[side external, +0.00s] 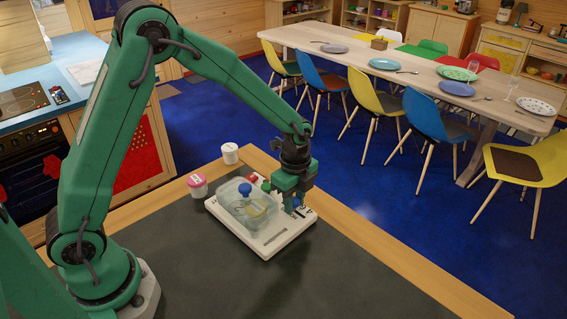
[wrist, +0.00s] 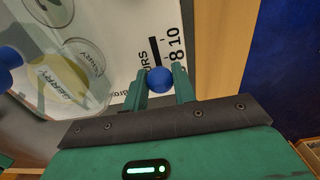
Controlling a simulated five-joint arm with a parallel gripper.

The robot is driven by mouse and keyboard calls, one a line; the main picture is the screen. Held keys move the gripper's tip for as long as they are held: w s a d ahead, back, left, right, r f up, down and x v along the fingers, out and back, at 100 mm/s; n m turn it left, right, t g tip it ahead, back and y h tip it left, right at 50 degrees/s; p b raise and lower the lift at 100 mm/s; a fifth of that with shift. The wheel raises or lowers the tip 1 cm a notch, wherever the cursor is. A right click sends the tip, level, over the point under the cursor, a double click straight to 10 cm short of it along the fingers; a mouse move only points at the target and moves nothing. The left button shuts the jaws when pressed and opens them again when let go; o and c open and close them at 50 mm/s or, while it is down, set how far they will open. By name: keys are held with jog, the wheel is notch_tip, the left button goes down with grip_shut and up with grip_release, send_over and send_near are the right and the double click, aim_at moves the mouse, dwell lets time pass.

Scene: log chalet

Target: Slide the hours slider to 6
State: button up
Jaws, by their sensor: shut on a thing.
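The white control board (side external: 268,249) lies on the dark worktop in the side view. In the wrist view, the hours slider's round blue knob (wrist: 159,80) sits at the near end of the visible black slot (wrist: 154,48). The numbers 8 and 10 (wrist: 175,45) and part of the word HOURS show beside the slot; a 6 is not visible. My gripper (wrist: 160,76) is shut on the blue knob, one finger on each side. In the side view, my gripper (side external: 292,203) is low over the board's right part and largely hides the knob.
A clear box (side external: 246,208) with a blue lid knob stands on the board, left of my gripper. A pink-lidded jar (side external: 197,186) and a white jar (side external: 230,153) stand behind. The worktop (side external: 330,280) at front right is clear up to its wooden edge.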

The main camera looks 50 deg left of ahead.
aim_at(297, 200)
jog(key=shift+d, duration=0.4)
jog(key=o, duration=1)
jog(key=shift+c, duration=0.2)
jog(key=shift+r, duration=0.15)
jog(key=shift+r, duration=2.8)
jog(key=shift+r, duration=0.1)
